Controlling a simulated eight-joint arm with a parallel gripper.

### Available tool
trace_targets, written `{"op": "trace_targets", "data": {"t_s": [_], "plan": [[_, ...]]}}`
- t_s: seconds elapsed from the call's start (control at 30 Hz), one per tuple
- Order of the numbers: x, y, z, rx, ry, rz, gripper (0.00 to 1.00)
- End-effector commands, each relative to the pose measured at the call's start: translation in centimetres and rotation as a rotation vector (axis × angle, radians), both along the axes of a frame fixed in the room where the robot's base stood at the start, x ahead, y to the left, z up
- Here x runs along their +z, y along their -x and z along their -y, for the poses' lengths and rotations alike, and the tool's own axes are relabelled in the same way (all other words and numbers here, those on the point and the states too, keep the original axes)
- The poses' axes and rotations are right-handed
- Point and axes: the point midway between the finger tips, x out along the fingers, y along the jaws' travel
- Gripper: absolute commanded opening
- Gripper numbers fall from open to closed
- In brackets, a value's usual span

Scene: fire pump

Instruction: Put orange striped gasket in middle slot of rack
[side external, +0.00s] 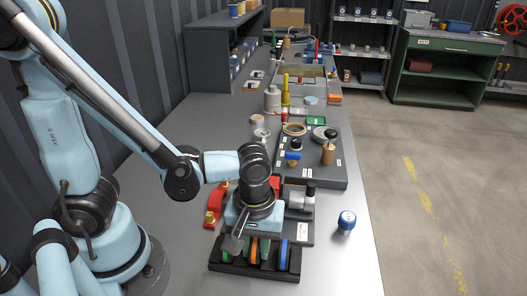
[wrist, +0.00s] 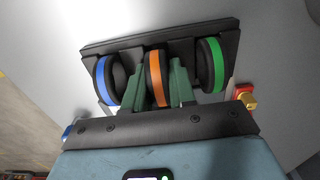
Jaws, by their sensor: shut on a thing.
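The black rack (wrist: 110,52) fills the upper part of the wrist view and sits at the table's near end in the side view (side external: 226,267). The orange striped gasket (wrist: 158,80), a black ring with an orange band, stands on edge between the dark green fingers of my gripper (wrist: 157,90), which is shut on it. It is at the rack's middle, between the blue striped gasket (wrist: 104,80) and the green striped gasket (wrist: 216,65). How deep it sits in the slot is hidden. In the side view, my gripper is low over the rack and covers much of it.
A blue-capped jar (side external: 346,221) stands right of the rack near the table edge. A red part (side external: 215,204) lies left of my gripper. A grey fixture (side external: 300,200) and a dark board with several parts (side external: 326,172) lie behind. Table left of the rack is clear.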

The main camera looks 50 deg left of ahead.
Motion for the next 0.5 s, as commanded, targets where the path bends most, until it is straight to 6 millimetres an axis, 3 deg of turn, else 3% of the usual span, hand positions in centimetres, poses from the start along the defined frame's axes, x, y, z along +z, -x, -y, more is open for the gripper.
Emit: {"op": "trace_targets", "data": {"t_s": [0.07,0.1,0.23,0.5], "plan": [[-0.01,-0.01,0.01,0.0,0.0,0.0,0.0],[-0.01,0.0,0.0,0.0,0.0,0.0,0.29],[0.0,0.0,0.0,0.0,0.0,0.0,0.49],[0.01,0.01,-0.01,0.0,0.0,0.0,0.5]]}}
